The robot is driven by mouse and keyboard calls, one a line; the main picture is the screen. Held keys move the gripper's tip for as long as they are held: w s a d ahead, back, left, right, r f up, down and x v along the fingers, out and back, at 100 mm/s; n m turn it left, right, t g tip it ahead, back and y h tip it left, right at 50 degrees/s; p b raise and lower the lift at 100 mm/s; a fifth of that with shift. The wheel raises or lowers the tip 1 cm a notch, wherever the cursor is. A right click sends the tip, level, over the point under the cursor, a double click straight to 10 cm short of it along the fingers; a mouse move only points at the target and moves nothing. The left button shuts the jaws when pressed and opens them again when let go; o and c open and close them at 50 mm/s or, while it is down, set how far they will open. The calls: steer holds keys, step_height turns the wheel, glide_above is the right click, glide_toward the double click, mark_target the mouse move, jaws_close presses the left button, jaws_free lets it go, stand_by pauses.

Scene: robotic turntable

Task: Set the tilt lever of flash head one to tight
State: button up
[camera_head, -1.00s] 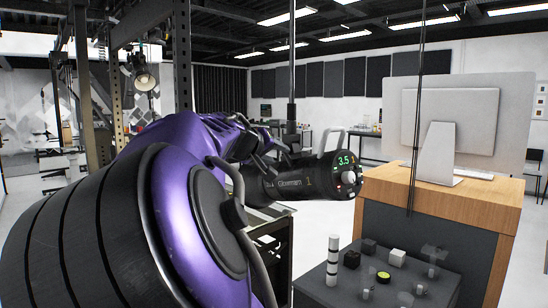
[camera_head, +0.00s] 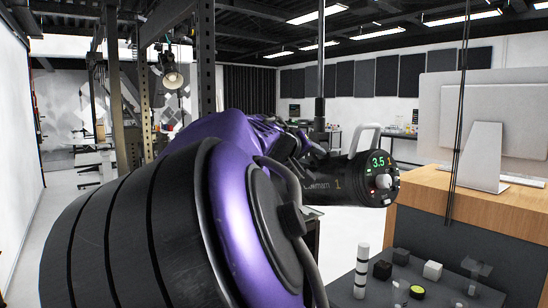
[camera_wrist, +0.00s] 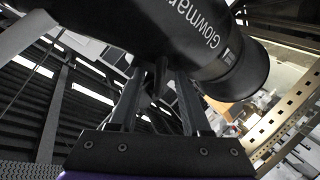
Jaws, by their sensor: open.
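Flash head one (camera_head: 352,181) is a black cylinder marked with a 1. Its round end panel shows a green 3.5 and faces right in the head view. In the wrist view its dark body (camera_wrist: 165,35) with white lettering fills the top. My gripper (camera_wrist: 160,76) is open just below that body, its two fingers pointing up at it. A short dark part (camera_wrist: 161,72), which looks like the tilt lever, stands between the fingers; I cannot tell whether either finger touches it. In the head view my purple and black arm hides most of the gripper and the lever.
A wooden-topped counter (camera_head: 430,184) with a monitor (camera_head: 490,120) stands at the right. A dark table below it carries a black-and-white striped post (camera_head: 361,270) and small blocks (camera_head: 432,270). A metal upright (camera_head: 206,60) stands behind my arm. Open floor shows at far left.

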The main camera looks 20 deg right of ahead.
jaws_close()
stand_by(1.4)
